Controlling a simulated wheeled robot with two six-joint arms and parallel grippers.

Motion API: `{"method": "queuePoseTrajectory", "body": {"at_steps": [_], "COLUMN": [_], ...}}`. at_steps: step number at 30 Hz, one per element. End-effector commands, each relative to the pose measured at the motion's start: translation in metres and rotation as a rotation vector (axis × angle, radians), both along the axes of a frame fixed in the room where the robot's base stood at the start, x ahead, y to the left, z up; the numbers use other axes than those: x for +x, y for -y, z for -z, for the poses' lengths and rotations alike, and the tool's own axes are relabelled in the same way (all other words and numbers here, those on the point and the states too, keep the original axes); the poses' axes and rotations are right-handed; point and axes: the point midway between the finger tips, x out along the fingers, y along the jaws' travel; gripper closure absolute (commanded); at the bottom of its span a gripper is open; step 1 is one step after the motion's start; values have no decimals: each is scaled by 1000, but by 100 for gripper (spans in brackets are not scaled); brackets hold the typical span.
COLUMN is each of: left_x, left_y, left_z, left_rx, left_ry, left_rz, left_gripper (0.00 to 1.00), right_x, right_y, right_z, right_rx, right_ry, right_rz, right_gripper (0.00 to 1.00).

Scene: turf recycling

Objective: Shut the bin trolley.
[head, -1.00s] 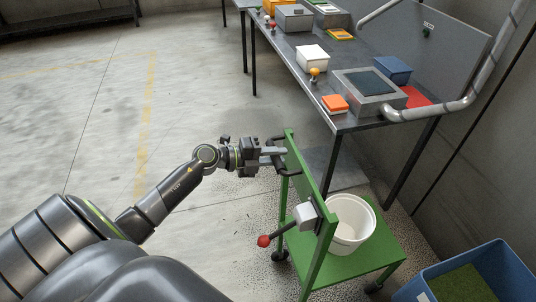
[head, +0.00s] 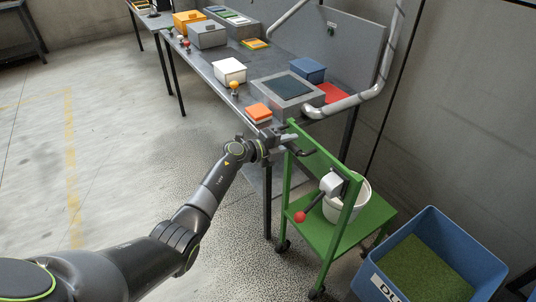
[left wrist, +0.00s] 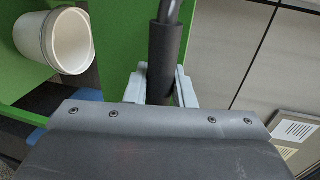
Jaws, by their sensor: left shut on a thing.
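The green bin trolley (head: 325,238) stands on the floor at right of centre in the head view, beside the table's near end. A white bucket (head: 359,195) sits on its lower shelf; the bucket also shows in the left wrist view (left wrist: 73,40). A lever with a red knob (head: 300,217) and a grey-white block (head: 331,184) are on its side. My left gripper (head: 288,141) is shut on the trolley's black handle (head: 303,152). In the left wrist view the pale fingers of the gripper (left wrist: 160,88) sit either side of the dark handle (left wrist: 166,50). My right gripper is out of view.
A blue bin (head: 393,275) holding green turf stands right of the trolley. The grey table (head: 207,68) carries boxes, including an orange one (head: 258,112), and a grey case (head: 287,92). The wall closes the right side. Open floor (head: 110,150) lies left.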

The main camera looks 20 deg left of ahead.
Motion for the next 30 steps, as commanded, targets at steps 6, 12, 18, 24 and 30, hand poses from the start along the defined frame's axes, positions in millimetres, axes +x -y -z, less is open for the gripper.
{"method": "queuePoseTrajectory", "body": {"at_steps": [6,12,18,24,30], "left_x": [25,33,32,32,31], "left_y": [22,28,27,27,25], "left_z": [1,0,0,0,0], "left_rx": [-1,0,0,0,1], "left_ry": [2,0,0,0,-1], "left_rz": [1,-1,-1,-1,-1], "left_gripper": [100,100,66,57,57], "right_x": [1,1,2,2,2], "right_y": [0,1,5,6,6], "right_z": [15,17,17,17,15], "right_rx": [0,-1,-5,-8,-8], "right_ry": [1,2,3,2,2], "right_rz": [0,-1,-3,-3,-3], "right_gripper": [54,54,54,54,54]}}
